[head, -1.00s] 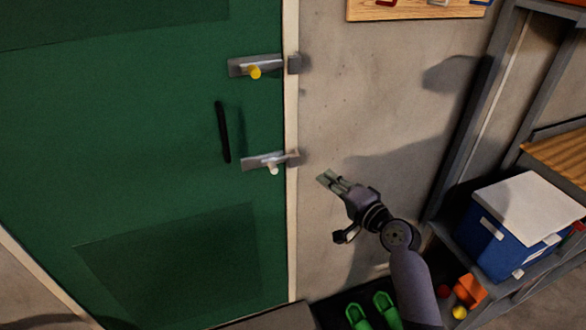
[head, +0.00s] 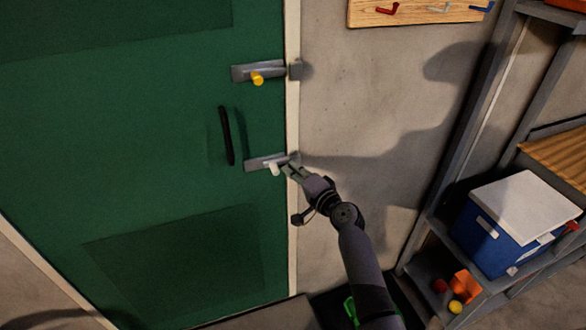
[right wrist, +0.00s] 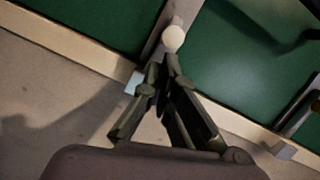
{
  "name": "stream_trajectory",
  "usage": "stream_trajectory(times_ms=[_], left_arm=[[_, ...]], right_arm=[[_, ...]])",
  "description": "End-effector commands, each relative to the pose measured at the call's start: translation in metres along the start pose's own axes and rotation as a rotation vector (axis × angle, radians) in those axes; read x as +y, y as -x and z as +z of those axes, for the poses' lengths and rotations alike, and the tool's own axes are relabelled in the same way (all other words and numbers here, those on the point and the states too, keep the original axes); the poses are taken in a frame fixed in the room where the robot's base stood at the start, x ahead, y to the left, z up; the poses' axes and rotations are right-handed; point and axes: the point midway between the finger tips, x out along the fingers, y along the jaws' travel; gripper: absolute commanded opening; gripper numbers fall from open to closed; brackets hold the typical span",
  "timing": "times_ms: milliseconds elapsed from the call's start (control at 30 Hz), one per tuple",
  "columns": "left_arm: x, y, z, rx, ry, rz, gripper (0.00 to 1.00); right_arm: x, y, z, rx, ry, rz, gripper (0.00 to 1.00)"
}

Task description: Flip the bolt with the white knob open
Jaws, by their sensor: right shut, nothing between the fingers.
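The lower bolt on the green door (head: 150,150) has a white knob (head: 274,169) and a grey plate (head: 257,163). It lies near the door's right edge, and its end spans toward the frame. My right gripper (head: 291,170) is shut and empty, with its tips just right of the white knob. In the right wrist view, the white knob (right wrist: 173,38) is just beyond the shut fingertips (right wrist: 166,62); I cannot tell if they touch. The fingers partly cover the bolt. My left gripper is not in view.
A second bolt with a yellow knob (head: 257,78) sits higher on the door. A black handle (head: 227,136) is to the left. A hook board (head: 420,10) hangs on the wall. Shelves with a blue cooler (head: 492,235) stand at the right.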

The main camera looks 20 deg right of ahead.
Motion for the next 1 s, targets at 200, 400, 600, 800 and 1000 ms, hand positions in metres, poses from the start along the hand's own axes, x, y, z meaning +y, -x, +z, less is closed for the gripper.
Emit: stream_trajectory(times_ms=[200, 400, 600, 800, 1000], left_arm=[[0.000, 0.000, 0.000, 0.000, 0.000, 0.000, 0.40], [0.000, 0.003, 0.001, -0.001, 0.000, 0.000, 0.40], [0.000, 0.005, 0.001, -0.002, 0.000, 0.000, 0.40], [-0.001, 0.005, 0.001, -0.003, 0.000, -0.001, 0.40], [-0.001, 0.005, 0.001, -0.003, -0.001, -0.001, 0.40]], right_arm=[[0.001, 0.000, 0.000, 0.000, 0.000, 0.001, 0.00], [-0.004, -0.003, 0.013, -0.001, 0.000, 0.001, 0.00], [-0.009, -0.008, 0.034, 0.000, 0.000, 0.000, 0.00], [-0.009, -0.008, 0.034, -0.001, 0.000, 0.000, 0.00], [-0.010, -0.009, 0.032, 0.000, 0.001, 0.000, 0.00]])
